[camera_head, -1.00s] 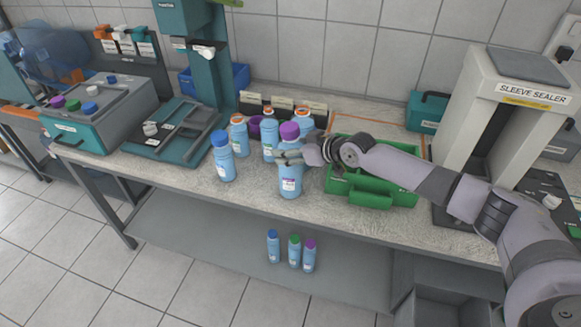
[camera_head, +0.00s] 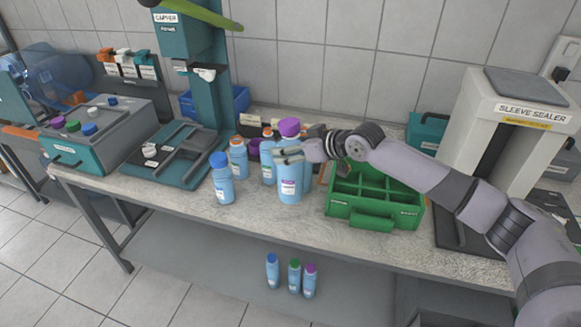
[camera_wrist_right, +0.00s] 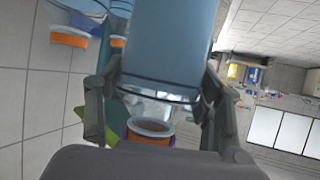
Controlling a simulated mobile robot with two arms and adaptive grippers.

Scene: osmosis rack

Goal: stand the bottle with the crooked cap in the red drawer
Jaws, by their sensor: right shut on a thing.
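A light blue bottle with a purple cap (camera_head: 290,183) stands upright in my right gripper (camera_head: 289,156), which is shut on its upper part, above the bench front. It looks slightly lifted. In the right wrist view a large blue bottle body (camera_wrist_right: 172,45) fills the space between the fingers. I cannot tell clearly whether its cap sits crooked. A blue-capped bottle (camera_head: 222,182) stands to its left. Orange-capped bottles (camera_head: 238,158) stand behind, one partly hidden by the held bottle. No red drawer shows. My left gripper is not in view.
A green divided crate (camera_head: 372,216) sits right of the held bottle, under my right arm. The sleeve sealer (camera_head: 532,115) stands at the right, the capper (camera_head: 172,40) at the back left. Several bottles (camera_head: 294,275) stand on the lower shelf. The bench front left of centre is clear.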

